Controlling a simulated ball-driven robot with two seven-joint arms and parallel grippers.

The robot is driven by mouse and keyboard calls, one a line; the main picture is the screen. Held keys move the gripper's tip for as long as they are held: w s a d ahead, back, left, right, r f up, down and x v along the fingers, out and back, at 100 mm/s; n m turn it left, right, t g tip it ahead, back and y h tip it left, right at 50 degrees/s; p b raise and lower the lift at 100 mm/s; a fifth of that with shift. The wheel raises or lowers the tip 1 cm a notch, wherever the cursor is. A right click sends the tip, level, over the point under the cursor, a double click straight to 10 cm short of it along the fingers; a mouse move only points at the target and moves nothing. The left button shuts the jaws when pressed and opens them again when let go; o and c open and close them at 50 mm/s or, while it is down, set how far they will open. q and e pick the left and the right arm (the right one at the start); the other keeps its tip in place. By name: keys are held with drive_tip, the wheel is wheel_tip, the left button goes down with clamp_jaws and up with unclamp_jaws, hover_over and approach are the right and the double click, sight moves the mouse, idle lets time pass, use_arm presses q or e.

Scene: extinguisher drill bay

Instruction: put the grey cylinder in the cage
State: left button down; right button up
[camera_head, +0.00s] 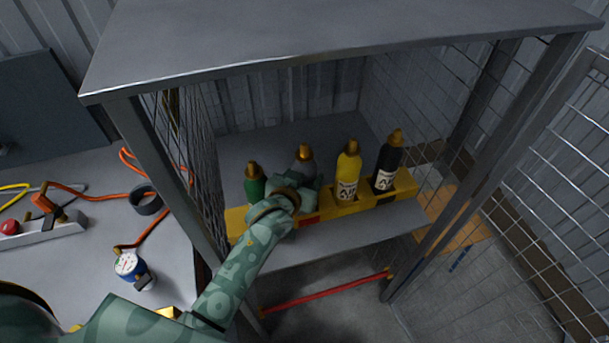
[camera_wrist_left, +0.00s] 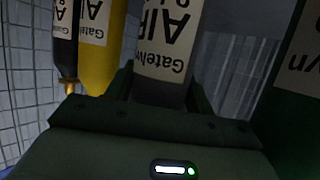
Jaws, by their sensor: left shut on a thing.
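The grey cylinder (camera_head: 304,167) stands upright with a brass top inside the cage (camera_head: 330,35), between a green cylinder (camera_head: 254,188) and a yellow one (camera_head: 347,178). It is at the yellow rack (camera_head: 365,204) on the cage shelf. My left gripper (camera_head: 298,188) reaches in through the open front and is shut on the grey cylinder, hiding its lower part. Whether its base is seated in the rack is hidden. In the left wrist view the labelled grey cylinder (camera_wrist_left: 165,50) sits between the fingers (camera_wrist_left: 160,92). My right gripper is not in view.
A black cylinder (camera_head: 387,168) stands right of the yellow one. The mesh cage door (camera_head: 570,150) is open at the right. A red bar (camera_head: 325,292) lies below the shelf.

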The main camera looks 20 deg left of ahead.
use_arm(q)
drive_tip(key=shift+f, duration=0.25)
drive_tip(key=c, duration=0.6)
unclamp_jaws()
drive_tip(key=shift+f, duration=0.1)
drive_tip(key=shift+o, duration=0.2)
drive_tip(key=d+r+p+v, duration=0.1)
drive_tip(key=p+v, duration=0.2)
drive_tip(key=v, duration=0.9)
drive_tip(key=shift+a+p, duration=0.3)
drive_tip(key=shift+a, duration=0.2)
